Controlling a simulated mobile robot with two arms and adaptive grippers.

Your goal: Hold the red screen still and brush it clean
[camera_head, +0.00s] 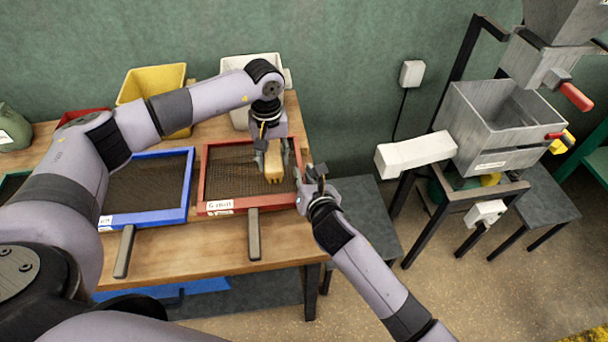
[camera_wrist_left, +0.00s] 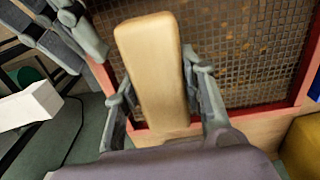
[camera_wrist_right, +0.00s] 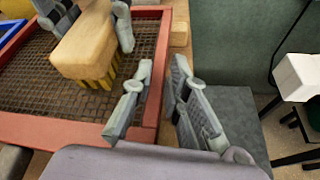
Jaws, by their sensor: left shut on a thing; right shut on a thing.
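The red screen (camera_head: 225,207) is a red wooden frame with a brown wire mesh, lying flat on the wooden table with its handle toward the front. My left gripper (camera_head: 272,150) comes down from above and is shut on the wooden brush (camera_head: 273,165), seen as a pale block in the left wrist view (camera_wrist_left: 155,65). The brush's yellow bristles (camera_wrist_right: 98,80) point down at the right part of the mesh; I cannot tell whether they touch it. My right gripper (camera_wrist_right: 157,90) is shut on the right side of the red frame, one finger inside and one outside.
A blue-framed screen (camera_head: 150,217) lies left of the red one. A yellow bin (camera_head: 150,82) and a white bin (camera_head: 245,65) stand at the back.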

